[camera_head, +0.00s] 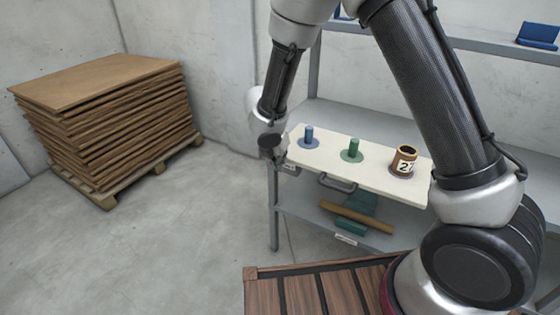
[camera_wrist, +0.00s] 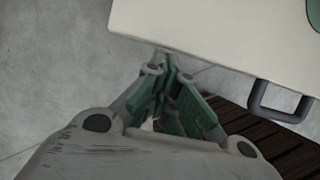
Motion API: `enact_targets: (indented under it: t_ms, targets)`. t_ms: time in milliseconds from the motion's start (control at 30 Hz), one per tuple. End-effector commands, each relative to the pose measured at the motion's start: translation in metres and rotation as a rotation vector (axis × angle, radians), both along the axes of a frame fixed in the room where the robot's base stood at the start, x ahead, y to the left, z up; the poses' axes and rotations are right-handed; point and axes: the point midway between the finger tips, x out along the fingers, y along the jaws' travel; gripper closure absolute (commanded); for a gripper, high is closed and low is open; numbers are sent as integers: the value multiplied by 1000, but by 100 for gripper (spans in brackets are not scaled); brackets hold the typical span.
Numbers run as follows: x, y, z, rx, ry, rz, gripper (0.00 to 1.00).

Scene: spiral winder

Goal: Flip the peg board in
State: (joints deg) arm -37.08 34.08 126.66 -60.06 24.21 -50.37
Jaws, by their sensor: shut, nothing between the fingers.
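The peg board (camera_head: 375,178) is a cream panel sticking out from a grey shelf unit. It carries a blue peg (camera_head: 309,136), a green peg (camera_head: 353,149) and a brown cup-like piece (camera_head: 403,160) marked with a number. A dark handle (camera_head: 338,184) hangs at its front edge; the handle also shows in the wrist view (camera_wrist: 281,113). My gripper (camera_head: 283,158) is at the board's left front corner. In the wrist view my gripper (camera_wrist: 170,75) is shut and empty, its green-padded fingertips close to the board's edge (camera_wrist: 205,50). I cannot tell whether they touch it.
A brown roll and a teal piece (camera_head: 352,226) lie on the lower shelf. A blue item (camera_head: 538,36) sits on the upper shelf. A slatted wooden platform (camera_head: 315,288) is in front. Stacked brown sheets (camera_head: 105,115) stand on a pallet at left. Open floor lies between.

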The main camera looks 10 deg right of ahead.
Motion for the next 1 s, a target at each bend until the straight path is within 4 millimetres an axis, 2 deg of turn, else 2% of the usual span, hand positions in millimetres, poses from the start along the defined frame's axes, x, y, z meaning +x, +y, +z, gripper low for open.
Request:
enact_targets:
  t_ms: [367,533,667,1000]
  targets:
    - [1,-1,0,0,0,0,100]
    - [11,-8,0,1,-1,-3,100]
    - [28,-20,0,1,-2,-4,100]
    - [85,-63,-1,0,0,-3,100]
